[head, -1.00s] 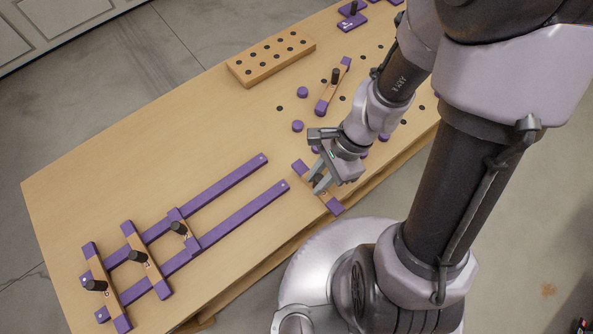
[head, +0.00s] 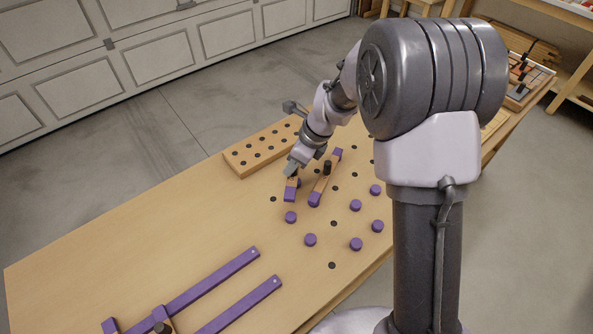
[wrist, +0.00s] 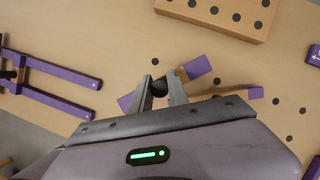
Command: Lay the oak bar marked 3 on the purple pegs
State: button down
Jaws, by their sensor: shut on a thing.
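My gripper (head: 291,170) is shut on the black knob (wrist: 160,87) of an oak bar with purple ends. The held bar (head: 290,194) is over the peg area of the bench; its purple end also shows in the wrist view (wrist: 198,67). Its number cannot be read. Just right of it is another purple-ended bar (head: 323,183) with a black knob. Round purple pegs show in front, such as one near peg (head: 290,217) and one farther forward (head: 310,240). A peg beside the held bar is mostly hidden. I cannot tell whether the bar touches the pegs.
A wooden block with several dark holes (head: 246,158) stands just behind and left of my gripper. Two long purple rails (head: 222,277) lie at the front left, with a knobbed bar (head: 160,318) across them. The bench (head: 110,250) is clear at the left.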

jog(key=shift+f, duration=0.45)
notch_tip(320, 180, down, 7)
jog(key=b, duration=0.5)
jog(key=shift+f+b, duration=0.1)
jog(key=shift+b, duration=0.2)
jog(key=shift+f, duration=0.5)
dwell(1.1)
jog(key=shift+f+b, duration=0.3)
jog(key=shift+f, duration=0.15)
jog(key=shift+f, duration=0.2)
dwell(0.8)
jog(key=c, duration=1.2)
grip_release()
jog(key=shift+o, duration=0.5)
